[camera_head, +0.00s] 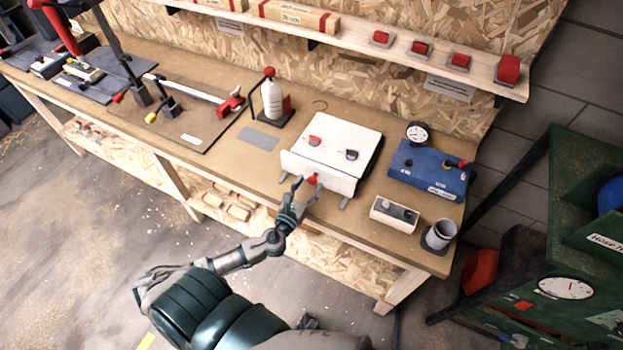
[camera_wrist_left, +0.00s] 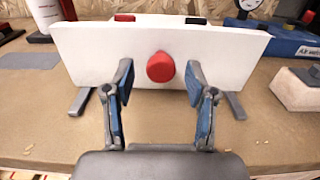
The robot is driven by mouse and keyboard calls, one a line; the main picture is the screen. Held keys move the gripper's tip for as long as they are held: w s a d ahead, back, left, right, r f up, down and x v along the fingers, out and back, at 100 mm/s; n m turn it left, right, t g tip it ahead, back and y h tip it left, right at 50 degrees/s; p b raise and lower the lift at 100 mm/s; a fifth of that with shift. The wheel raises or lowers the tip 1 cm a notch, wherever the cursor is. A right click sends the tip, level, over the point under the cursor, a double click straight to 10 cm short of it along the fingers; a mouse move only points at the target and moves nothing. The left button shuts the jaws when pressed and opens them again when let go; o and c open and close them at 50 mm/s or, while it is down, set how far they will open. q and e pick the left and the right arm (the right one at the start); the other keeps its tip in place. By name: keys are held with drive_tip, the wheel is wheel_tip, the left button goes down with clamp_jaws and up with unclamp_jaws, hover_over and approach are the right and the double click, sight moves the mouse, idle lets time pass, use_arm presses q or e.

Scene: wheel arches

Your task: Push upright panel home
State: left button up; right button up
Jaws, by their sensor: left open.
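The white upright panel (camera_head: 319,173) stands at the front of a white box (camera_head: 345,138) on the workbench. A red knob (camera_head: 311,179) sits on the panel's front face. In the left wrist view the white panel (camera_wrist_left: 228,62) spans most of the width, with the red knob (camera_wrist_left: 160,67) near its middle. My left gripper (camera_head: 307,187) is open in front of the panel. Its two blue-padded fingers (camera_wrist_left: 158,85) stand on either side of the knob in the picture, with gaps on both sides. Whether the fingertips touch the panel cannot be told. My right gripper is not seen.
A blue box (camera_head: 428,172) with a gauge, a small white switch block (camera_head: 394,215) and a grey cup (camera_head: 439,234) stand right of the panel. A white bottle (camera_head: 271,98) stands behind left. Bare bench (camera_head: 235,165) lies left of the panel.

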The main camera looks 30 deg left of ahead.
sight(316, 174)
use_arm(q)
drive_tip(key=shift+w+a, duration=0.1)
drive_tip(key=shift+w, duration=1.2)
clamp_jaws()
drive_tip(key=shift+w+a+p, duration=0.15)
drive_tip(key=shift+w+p, duration=0.05)
drive_tip(key=shift+w, duration=0.95)
drive_tip(key=shift+w+a+p, duration=0.15)
drive_tip(key=shift+w, duration=1)
drive_tip(key=shift+s+r, duration=0.1)
drive_tip(key=shift+c, duration=0.2)
unclamp_jaws()
drive_tip(key=shift+o, duration=0.2)
